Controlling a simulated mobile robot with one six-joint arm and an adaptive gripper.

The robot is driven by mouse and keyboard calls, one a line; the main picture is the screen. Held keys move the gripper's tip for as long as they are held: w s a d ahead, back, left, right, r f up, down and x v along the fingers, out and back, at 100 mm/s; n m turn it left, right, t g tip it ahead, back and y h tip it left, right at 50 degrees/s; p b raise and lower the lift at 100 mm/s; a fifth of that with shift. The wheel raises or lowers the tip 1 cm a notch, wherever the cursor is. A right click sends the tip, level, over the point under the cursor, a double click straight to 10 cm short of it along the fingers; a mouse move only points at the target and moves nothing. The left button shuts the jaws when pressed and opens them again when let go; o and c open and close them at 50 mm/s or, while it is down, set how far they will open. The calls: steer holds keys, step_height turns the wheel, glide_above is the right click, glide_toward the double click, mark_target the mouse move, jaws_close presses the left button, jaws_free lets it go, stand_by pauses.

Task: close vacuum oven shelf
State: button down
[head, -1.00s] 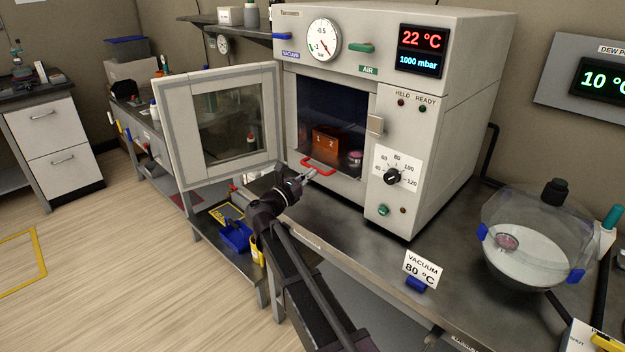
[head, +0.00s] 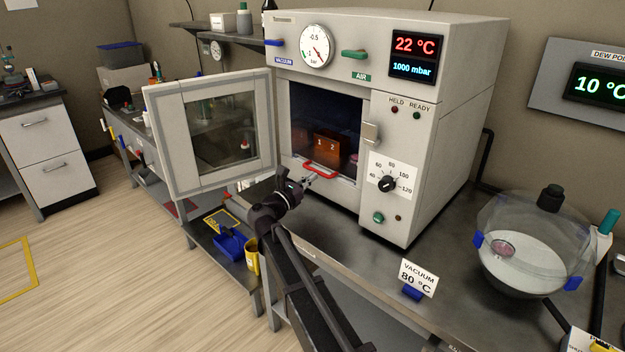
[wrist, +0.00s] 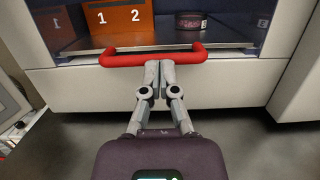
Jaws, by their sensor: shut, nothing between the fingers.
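The vacuum oven (head: 440,135) stands on the bench with its windowed door (head: 222,135) swung open to the left. Its shelf (wrist: 85,43) shows at the mouth of the chamber, with a red handle (head: 321,170) along its front. The red handle spans the middle of the wrist view (wrist: 150,56). An orange block (wrist: 118,22) marked 1 and 2 and a small round dark tin (wrist: 190,21) rest on the shelf. My gripper (wrist: 160,66) is shut and empty, its fingertips at the handle's front bar; whether they touch it I cannot tell.
The open door hangs to the left of my arm. A VACUUM 80 °C card (head: 419,277) stands at the bench's front, and a clear-domed bowl (head: 533,240) is on the right. Blue bins (head: 231,244) sit low at left. The bench before the oven is mostly clear.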

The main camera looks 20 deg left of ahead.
steer(key=shift+s+a, duration=0.1)
steer(key=b+v, duration=0.2)
steer(key=v, duration=1.1)
steer(key=shift+s+b, duration=0.35)
steer(key=shift+b, duration=0.05)
steer(key=shift+s+f, duration=0.1)
steer(key=shift+f, duration=0.05)
